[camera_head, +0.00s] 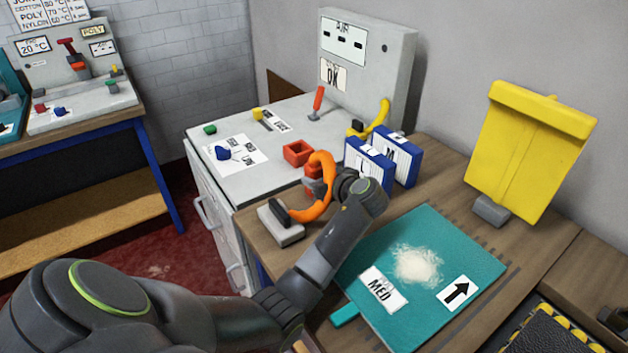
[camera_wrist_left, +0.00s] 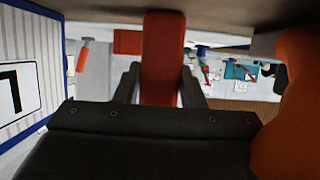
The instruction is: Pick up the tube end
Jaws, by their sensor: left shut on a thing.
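An orange tube (camera_head: 322,207) arcs up from a grey block with a black clamp (camera_head: 283,232) on the wooden bench. Its red end (camera_head: 312,170) sits at my left gripper (camera_head: 316,184), partly hidden by it. In the left wrist view, the red end (camera_wrist_left: 163,50) stands between the two dark fingers of my left gripper (camera_wrist_left: 160,88), which is shut on it. The orange tube body (camera_wrist_left: 287,110) fills the right edge there. My right gripper is not in view.
Two blue-and-white boxes (camera_head: 369,163) stand just behind my left wrist. A red open box (camera_head: 298,152) is on the grey cabinet (camera_head: 262,178). A teal mat (camera_head: 440,240) with pale powder lies to the right. A yellow panel (camera_head: 528,140) stands behind it.

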